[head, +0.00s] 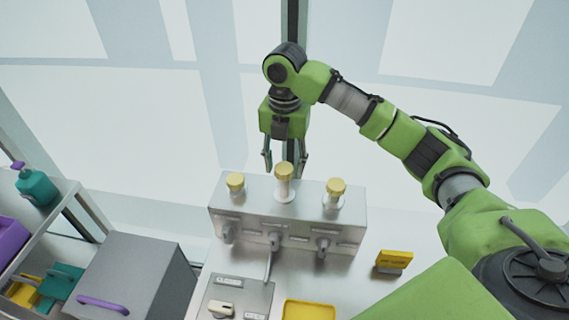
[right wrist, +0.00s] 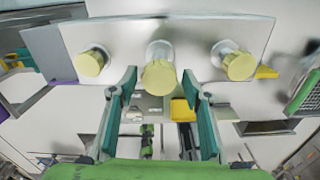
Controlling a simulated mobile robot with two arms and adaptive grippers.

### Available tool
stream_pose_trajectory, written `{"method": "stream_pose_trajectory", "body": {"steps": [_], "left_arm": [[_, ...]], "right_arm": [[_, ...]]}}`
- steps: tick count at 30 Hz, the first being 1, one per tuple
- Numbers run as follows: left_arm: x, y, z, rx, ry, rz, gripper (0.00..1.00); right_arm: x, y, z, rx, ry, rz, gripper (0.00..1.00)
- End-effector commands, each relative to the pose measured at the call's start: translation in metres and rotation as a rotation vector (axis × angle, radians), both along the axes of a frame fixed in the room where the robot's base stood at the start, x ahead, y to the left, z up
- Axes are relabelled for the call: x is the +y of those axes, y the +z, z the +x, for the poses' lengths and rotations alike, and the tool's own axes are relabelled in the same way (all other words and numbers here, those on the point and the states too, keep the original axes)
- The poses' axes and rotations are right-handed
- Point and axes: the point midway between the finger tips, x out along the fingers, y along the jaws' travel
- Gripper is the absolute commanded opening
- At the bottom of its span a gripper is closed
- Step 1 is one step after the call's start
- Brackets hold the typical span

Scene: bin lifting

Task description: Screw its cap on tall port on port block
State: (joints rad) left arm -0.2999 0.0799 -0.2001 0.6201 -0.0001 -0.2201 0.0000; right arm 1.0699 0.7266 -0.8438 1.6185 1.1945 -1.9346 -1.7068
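The metal port block (head: 228,213) stands on the table with three ports along its top. The tall port (head: 283,190) is the middle one, and a yellow cap (head: 284,170) sits on top of it; how tightly it is seated cannot be told. The two shorter side ports also carry yellow caps (head: 235,180) (head: 336,186). My right gripper (head: 285,168) is open and empty, pointing down at the tall port. In the right wrist view the tall port's cap (right wrist: 159,77) shows between the spread fingers, apart from both. My left gripper is out of view.
Valve handles (head: 323,244) stick out of the block's front. In front are a panel with a switch (head: 221,309) and a yellow tray (head: 309,311). A yellow sign (head: 394,259) stands at right. A grey box (head: 137,269) and a shelf with a teal bottle (head: 37,188) are at left.

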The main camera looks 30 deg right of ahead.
Motion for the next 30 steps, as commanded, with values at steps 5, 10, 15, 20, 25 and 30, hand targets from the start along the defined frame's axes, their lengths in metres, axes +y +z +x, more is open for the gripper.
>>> {"method": "stream_pose_trajectory", "body": {"steps": [5, 10, 15, 20, 25, 30], "left_arm": [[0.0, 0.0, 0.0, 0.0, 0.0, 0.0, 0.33], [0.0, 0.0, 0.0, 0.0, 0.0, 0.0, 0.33], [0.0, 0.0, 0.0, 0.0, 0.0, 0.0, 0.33], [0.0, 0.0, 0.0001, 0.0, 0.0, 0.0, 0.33], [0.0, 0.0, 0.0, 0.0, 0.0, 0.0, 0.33], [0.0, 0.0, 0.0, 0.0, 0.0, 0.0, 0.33]], "right_arm": [[-0.0001, -0.0001, -0.0002, 0.001, -0.002, -0.001, 0.15], [0.0001, -0.0004, -0.0004, 0.002, -0.029, 0.0, 0.15], [0.0005, -0.001, -0.0009, 0.004, -0.244, 0.001, 0.15], [0.0008, -0.0009, -0.0005, 0.002, -0.488, 0.002, 0.15], [0.0003, -0.0012, -0.0006, 0.002, -0.748, -0.001, 0.15], [0.0007, -0.0012, -0.0004, 0.002, -0.991, 0.0, 0.15]]}}
